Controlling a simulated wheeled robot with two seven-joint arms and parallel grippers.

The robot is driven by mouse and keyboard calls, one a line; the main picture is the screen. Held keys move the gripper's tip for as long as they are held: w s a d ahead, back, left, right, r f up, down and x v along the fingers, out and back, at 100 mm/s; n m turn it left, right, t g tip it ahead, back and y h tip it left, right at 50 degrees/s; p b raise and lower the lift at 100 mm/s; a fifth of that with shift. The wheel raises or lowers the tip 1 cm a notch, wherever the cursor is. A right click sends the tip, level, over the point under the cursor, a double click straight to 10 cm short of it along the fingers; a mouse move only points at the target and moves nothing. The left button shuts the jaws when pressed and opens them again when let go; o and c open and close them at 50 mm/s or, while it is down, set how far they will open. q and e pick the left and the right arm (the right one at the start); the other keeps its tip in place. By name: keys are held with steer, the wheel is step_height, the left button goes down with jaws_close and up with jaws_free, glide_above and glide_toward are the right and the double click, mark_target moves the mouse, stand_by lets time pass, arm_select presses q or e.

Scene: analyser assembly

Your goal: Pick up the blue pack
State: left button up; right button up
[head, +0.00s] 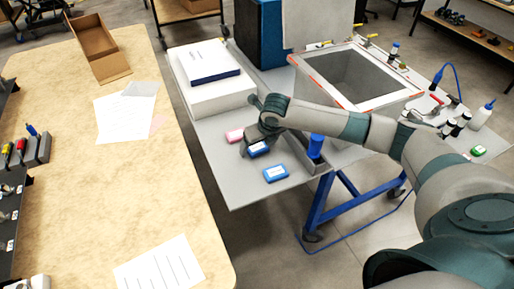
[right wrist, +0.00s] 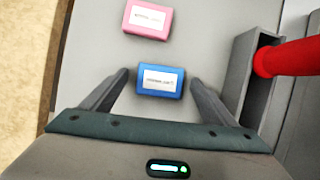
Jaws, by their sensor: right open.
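A blue pack with a white label (head: 258,149) lies on the grey table top, partly covered by my right gripper in the head view. In the right wrist view, the blue pack (right wrist: 160,81) lies between the two spread fingers of my right gripper (right wrist: 159,84), with a gap on each side. The right gripper (head: 254,142) is open and low over the table. A second blue pack (head: 276,173) lies closer to the table's front edge, clear of the gripper. My left gripper is not in view.
A pink pack (head: 234,135) lies just beyond the blue one and shows in the right wrist view (right wrist: 148,20). A grey channel (right wrist: 246,80) and a red part (right wrist: 288,58) are at right. A white box (head: 212,92) stands behind. A wooden table (head: 140,190) is at left.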

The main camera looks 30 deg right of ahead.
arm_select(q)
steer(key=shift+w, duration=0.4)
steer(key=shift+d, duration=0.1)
arm_select(e)
steer(key=c, duration=1.1)
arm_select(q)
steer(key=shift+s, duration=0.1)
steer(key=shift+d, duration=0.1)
arm_select(e)
steer(key=shift+r, duration=0.15)
